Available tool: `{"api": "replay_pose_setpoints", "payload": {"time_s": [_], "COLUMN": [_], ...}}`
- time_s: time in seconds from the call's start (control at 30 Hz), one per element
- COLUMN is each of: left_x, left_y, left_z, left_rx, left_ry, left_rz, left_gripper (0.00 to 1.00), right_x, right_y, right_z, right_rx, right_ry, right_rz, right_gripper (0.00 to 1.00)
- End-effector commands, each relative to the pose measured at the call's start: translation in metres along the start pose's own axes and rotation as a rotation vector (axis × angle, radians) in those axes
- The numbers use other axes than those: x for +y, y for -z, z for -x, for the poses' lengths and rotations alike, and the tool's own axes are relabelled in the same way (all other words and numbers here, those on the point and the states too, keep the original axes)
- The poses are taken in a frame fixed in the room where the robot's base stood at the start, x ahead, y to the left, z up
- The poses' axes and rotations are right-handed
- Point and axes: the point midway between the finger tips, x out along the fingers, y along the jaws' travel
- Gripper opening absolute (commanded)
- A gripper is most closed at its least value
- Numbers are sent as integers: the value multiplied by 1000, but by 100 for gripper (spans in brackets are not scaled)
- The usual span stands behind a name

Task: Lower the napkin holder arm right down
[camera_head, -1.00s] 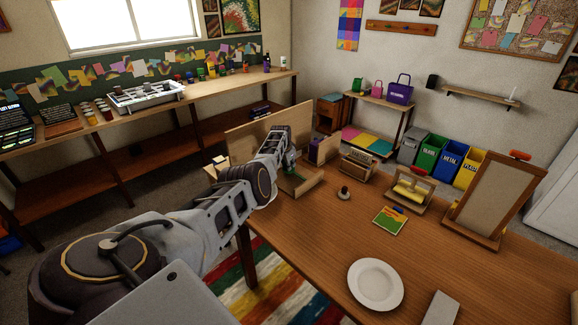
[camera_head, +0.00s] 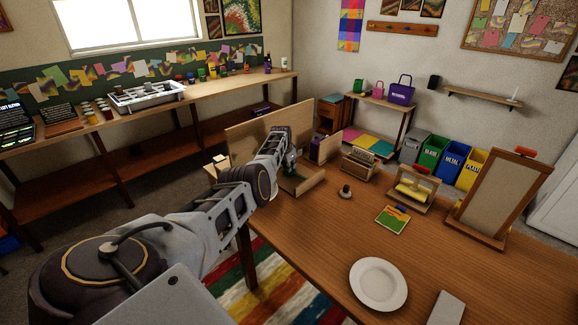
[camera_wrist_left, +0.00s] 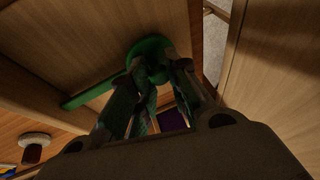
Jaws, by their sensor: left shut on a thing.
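The napkin holder (camera_head: 401,203) is a small wooden stand on the table, right of centre in the head view. It holds something yellow and has a bar with a red end (camera_head: 422,170) above it. My left gripper (camera_head: 290,171) is well to its left, at a wooden panelled piece on the table's far left corner. In the left wrist view the fingers (camera_wrist_left: 160,78) are shut on the round end of a green lever (camera_wrist_left: 150,46), whose thin bar lies along a wooden panel. The fingers partly hide the green end. My right gripper is not in view.
A wooden box (camera_head: 359,163), a dark knob (camera_head: 345,192), a small picture card (camera_head: 392,219) and a white plate (camera_head: 379,284) stand on the table (camera_head: 320,238). A tilted framed board (camera_head: 494,196) stands at the right. The table around the plate is mostly clear.

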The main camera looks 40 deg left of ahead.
Motion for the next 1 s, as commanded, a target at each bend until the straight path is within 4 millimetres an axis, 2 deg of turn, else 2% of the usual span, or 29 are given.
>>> {"api": "replay_pose_setpoints", "payload": {"time_s": [0.03,0.07,0.1,0.27,1.0], "left_x": [-9,-9,-9,-8,-4], "left_y": [2,2,2,2,1], "left_z": [4,4,4,4,7], "left_rx": [10,10,10,9,3], "left_ry": [17,17,17,15,7], "left_rz": [2,2,2,3,2], "left_gripper": [0,0,22,42,42], "right_x": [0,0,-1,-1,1], "right_y": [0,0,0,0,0], "right_z": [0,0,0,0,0], "right_rx": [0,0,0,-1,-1], "right_ry": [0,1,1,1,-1], "right_rz": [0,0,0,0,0], "right_gripper": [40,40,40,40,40]}}
